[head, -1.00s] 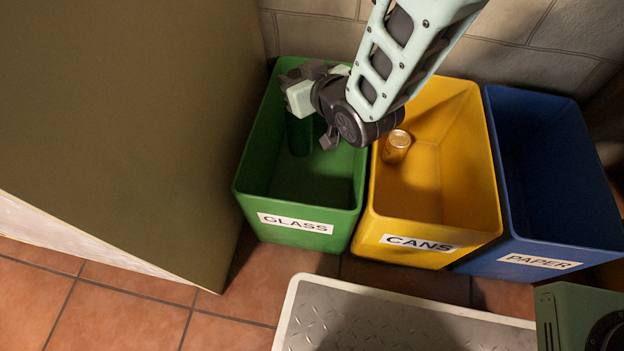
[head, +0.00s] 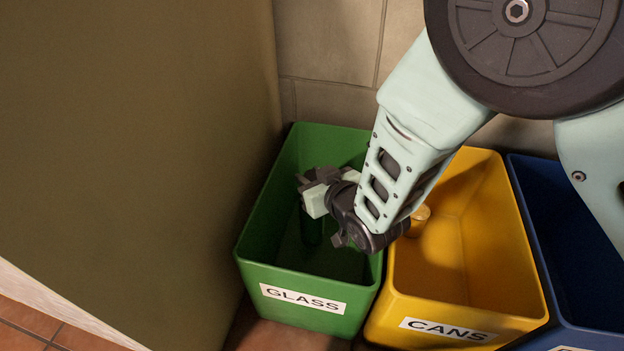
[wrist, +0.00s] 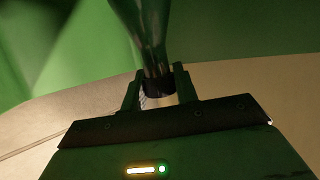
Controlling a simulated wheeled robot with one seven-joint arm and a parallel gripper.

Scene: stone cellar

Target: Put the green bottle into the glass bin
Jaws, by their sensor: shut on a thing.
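The green glass bin (head: 262,258), labelled GLASS, stands open at the left of the row of bins in the head view. My gripper (head: 316,194) is over its opening, seemingly partly inside. The green bottle (head: 312,232) hangs below the gripper in the bin, dark against the green wall and hard to make out. In the wrist view the bottle (wrist: 148,36) is held by its narrow neck between the two fingers (wrist: 158,86). The bottle's lower end is hard to see, and I cannot tell whether it touches the bin floor.
The yellow cans bin (head: 480,245) stands directly to the right, with a can (head: 419,217) inside, partly hidden by my arm. The blue paper bin (head: 588,285) is beyond it. A large brown panel (head: 130,150) rises close on the left. A block wall (head: 328,45) is behind.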

